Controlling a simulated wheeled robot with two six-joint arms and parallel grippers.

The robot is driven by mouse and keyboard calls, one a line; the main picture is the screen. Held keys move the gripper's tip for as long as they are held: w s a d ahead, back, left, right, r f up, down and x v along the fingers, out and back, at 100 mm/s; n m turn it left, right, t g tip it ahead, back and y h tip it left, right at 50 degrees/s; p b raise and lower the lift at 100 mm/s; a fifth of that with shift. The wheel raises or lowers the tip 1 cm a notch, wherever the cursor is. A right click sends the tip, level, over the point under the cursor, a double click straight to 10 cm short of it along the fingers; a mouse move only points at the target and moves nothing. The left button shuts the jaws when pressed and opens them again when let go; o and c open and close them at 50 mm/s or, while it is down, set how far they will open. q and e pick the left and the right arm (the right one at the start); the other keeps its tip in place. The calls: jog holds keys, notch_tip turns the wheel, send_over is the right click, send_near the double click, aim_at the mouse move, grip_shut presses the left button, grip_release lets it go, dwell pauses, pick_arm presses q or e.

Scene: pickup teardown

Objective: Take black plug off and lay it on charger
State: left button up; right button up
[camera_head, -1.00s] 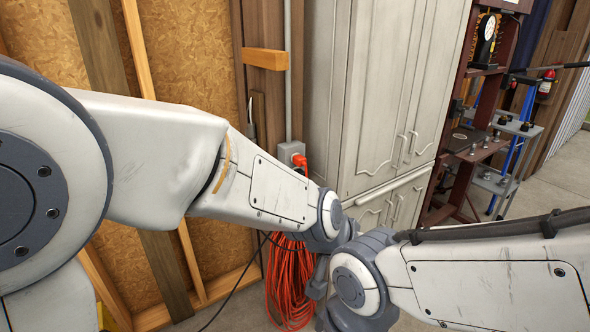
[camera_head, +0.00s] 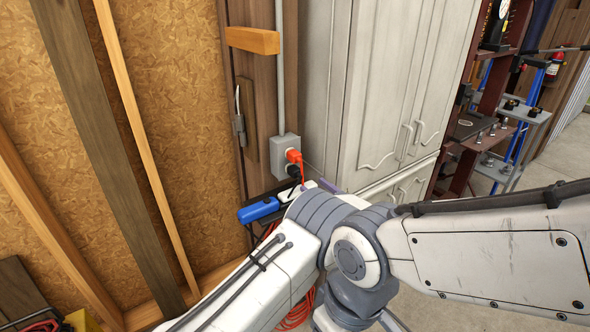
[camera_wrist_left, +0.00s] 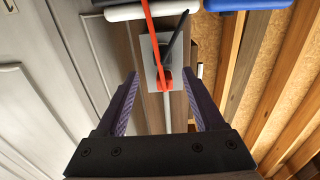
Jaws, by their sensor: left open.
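The black plug (camera_head: 294,170) sits in the lower socket of the grey outlet box (camera_head: 281,150), just below an orange plug (camera_head: 293,155). In the left wrist view, which is upside down, the black plug (camera_wrist_left: 167,47) is partly hidden by the orange cord. A blue device (camera_head: 259,210), apparently the charger, lies below and left of the box; its blue edge (camera_wrist_left: 248,4) shows at the top of the wrist view. My left gripper (camera_wrist_left: 163,75) is open and empty, its fingers pointing towards the box from either side. In the head view my wrist mostly hides it. My right gripper is out of view.
A grey cabinet (camera_head: 385,95) stands close to the right of the outlet box. A wooden block (camera_head: 252,40) juts out above it. A conduit (camera_head: 280,80) runs up from the box. Orange cord (camera_head: 295,315) hangs below, partly behind my arm.

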aim_at(298, 174)
pick_arm(q)
jog(key=shift+a, duration=0.3)
jog(key=b+x, duration=0.2)
jog(key=x, duration=0.5)
jog(key=shift+w+a+f, duration=0.1)
jog(key=shift+w+a, duration=0.05)
jog(key=shift+x, duration=0.75)
dwell(0.5)
grip_shut()
